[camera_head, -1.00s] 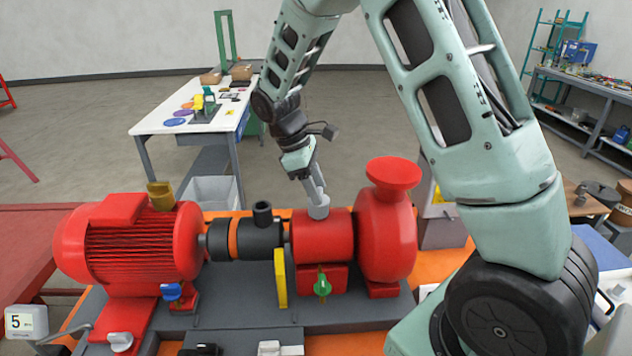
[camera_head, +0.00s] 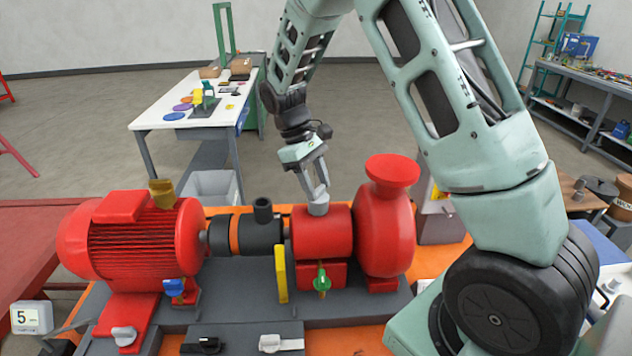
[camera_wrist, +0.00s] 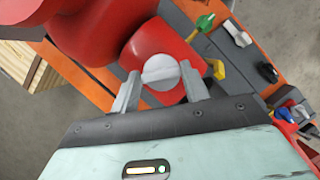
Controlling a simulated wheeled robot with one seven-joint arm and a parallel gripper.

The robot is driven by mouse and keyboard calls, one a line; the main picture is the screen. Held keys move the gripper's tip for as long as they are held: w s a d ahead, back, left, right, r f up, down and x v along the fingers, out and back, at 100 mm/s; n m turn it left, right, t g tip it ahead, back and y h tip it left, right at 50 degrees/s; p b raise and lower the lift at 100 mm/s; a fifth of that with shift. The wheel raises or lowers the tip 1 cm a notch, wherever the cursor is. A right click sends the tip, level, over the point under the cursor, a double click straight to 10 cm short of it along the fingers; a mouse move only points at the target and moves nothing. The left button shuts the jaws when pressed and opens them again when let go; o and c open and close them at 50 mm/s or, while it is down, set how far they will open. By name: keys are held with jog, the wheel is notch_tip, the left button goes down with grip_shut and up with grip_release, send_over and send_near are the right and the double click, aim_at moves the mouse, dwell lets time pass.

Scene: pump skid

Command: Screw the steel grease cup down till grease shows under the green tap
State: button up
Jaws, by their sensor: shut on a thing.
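The steel grease cup (camera_head: 318,207) stands upright on top of the red bearing housing (camera_head: 322,236). My gripper (camera_head: 319,191) comes down on it from above, its two fingers on opposite sides of the cup. In the wrist view the round cup top (camera_wrist: 161,72) sits between the fingertips, and my gripper (camera_wrist: 160,88) is shut on it. The green tap (camera_head: 322,281) is on the front of the housing, low down; it also shows in the wrist view (camera_wrist: 201,24). I see no grease under it. The cup's thread is hidden.
The red pump casing (camera_head: 388,225) rises close to the right of the cup. The black coupling (camera_head: 262,237), a yellow plate (camera_head: 281,274) and the red motor (camera_head: 135,245) with a brass-coloured cup (camera_head: 162,194) are to the left. A blue tap (camera_head: 174,287) sits below the motor.

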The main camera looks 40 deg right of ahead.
jog(key=o, duration=1)
jog(key=shift+r, duration=0.1)
jog(key=b+v, duration=0.4)
jog(key=v, duration=1.3)
jog(key=shift+w+r, duration=0.1)
jog(key=shift+r, duration=0.05)
